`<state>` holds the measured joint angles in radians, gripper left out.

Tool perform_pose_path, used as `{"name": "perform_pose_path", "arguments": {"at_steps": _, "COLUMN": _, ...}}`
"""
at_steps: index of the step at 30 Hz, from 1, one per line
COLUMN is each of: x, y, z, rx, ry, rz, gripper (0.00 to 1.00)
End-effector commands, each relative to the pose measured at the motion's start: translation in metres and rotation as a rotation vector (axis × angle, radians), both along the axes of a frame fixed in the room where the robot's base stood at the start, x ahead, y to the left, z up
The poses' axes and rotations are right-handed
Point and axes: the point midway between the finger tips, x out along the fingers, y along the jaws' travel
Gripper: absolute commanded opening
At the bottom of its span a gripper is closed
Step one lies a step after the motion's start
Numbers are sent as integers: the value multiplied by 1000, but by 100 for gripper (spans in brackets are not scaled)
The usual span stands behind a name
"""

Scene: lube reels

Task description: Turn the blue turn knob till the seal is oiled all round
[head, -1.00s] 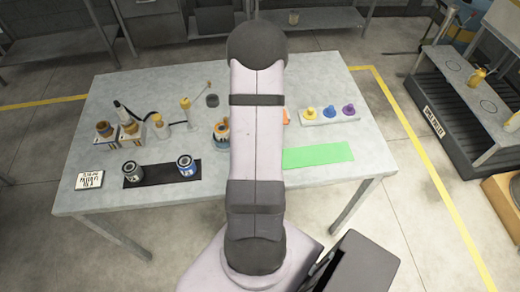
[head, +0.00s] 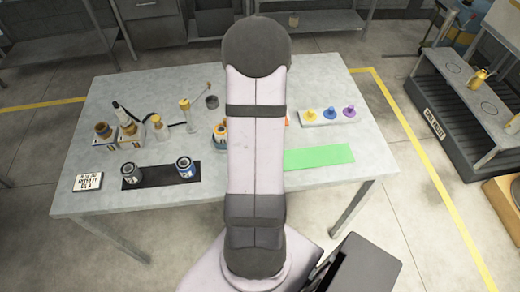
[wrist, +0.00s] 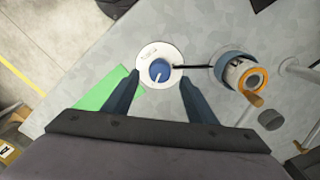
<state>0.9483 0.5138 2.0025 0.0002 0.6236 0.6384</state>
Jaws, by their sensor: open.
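In the wrist view, the blue turn knob (wrist: 160,71) is a round blue cap with a pale line, set in a white round plate (wrist: 148,53). My gripper (wrist: 160,92) is open, with its dark blue fingers on either side of the plate's near edge. I cannot tell whether they touch it. A thin dark rod runs right from the plate to a white cylinder with an orange ring (wrist: 262,78) in a blue-grey collar. I cannot make out a seal or any oil on it. In the head view, my arm hides the knob and gripper.
A green mat (head: 318,156) lies on the table right of my arm. Behind it, a pale tray holds yellow (head: 310,114), blue (head: 329,113) and purple (head: 349,112) pieces. Two cans stand on a black mat (head: 155,177) at left, with bottles behind them.

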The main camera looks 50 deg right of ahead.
Motion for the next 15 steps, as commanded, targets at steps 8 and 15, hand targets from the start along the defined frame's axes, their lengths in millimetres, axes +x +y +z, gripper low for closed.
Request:
{"name": "perform_pose_path", "arguments": {"at_steps": 8, "x": 0, "y": 0, "z": 26, "rx": -1, "ry": -1, "rz": -1, "gripper": 52}}
{"name": "perform_pose_path", "arguments": {"at_steps": 15, "x": 0, "y": 0, "z": 30, "rx": 0, "ry": 0, "rz": -1, "gripper": 52}}
